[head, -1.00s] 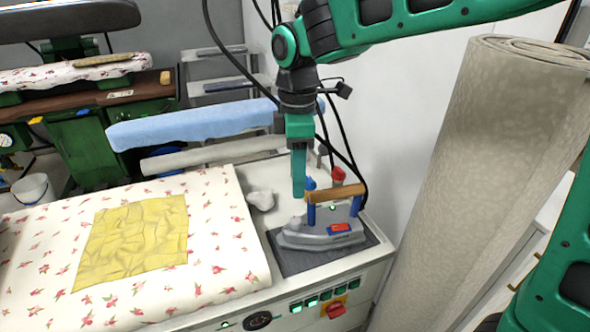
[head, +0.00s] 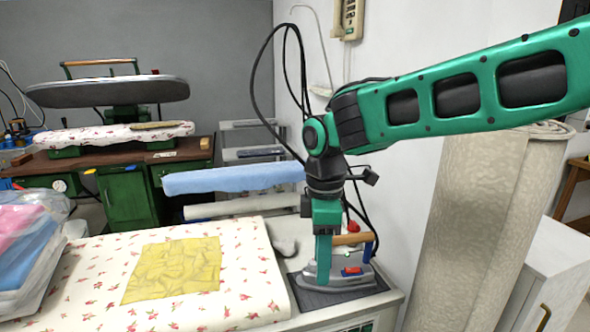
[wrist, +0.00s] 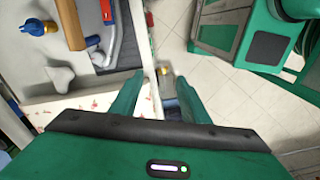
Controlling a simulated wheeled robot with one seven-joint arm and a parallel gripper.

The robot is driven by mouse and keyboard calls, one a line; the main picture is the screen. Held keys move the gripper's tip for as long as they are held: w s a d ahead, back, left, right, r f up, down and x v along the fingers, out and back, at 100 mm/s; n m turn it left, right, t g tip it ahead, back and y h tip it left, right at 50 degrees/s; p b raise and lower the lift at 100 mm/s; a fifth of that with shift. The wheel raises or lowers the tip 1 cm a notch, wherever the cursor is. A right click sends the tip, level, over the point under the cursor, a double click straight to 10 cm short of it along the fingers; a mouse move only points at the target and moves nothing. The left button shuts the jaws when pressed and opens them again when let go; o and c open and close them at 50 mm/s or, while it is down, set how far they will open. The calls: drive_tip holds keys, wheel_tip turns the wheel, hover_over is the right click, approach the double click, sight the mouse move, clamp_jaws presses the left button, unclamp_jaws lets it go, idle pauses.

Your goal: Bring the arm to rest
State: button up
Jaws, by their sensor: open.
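My green arm reaches in from the right in the head view, bent down at the wrist. My gripper (head: 323,260) hangs in front of the iron (head: 340,275), hiding part of it. In the wrist view my gripper (wrist: 163,90) is open, its two green fingers apart with nothing between them. The iron has a wooden handle and sits on a dark pad (head: 340,296) at the right end of the ironing table. In the wrist view the iron's wooden handle (wrist: 70,25) lies left of the fingers, apart from them.
A yellow cloth (head: 172,269) lies on the floral table cover (head: 245,270). A blue padded arm board (head: 235,178) is behind. A rolled beige carpet (head: 485,220) stands at the right by a white cabinet (head: 555,275). Clear bags (head: 30,240) are at the left. Cables hang beside my wrist.

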drive_tip(key=s+d+m, duration=0.3)
drive_tip(key=d+m, duration=0.3)
drive_tip(key=d, duration=0.6)
drive_tip(key=s+d+m, duration=0.4)
drive_tip(key=d+m, duration=0.3)
drive_tip(key=d, duration=0.5)
drive_tip(key=s+d+f+m, duration=0.2)
drive_tip(key=s+d+m, duration=0.3)
drive_tip(key=s, duration=0.2)
drive_tip(key=s+d+f+m, duration=0.3)
drive_tip(key=s+d+m, duration=0.3)
drive_tip(key=s, duration=0.2)
drive_tip(key=shift+t, duration=0.3)
drive_tip(key=shift+d, duration=0.1)
drive_tip(key=shift+w+f, duration=0.3)
drive_tip(key=shift+w, duration=0.35)
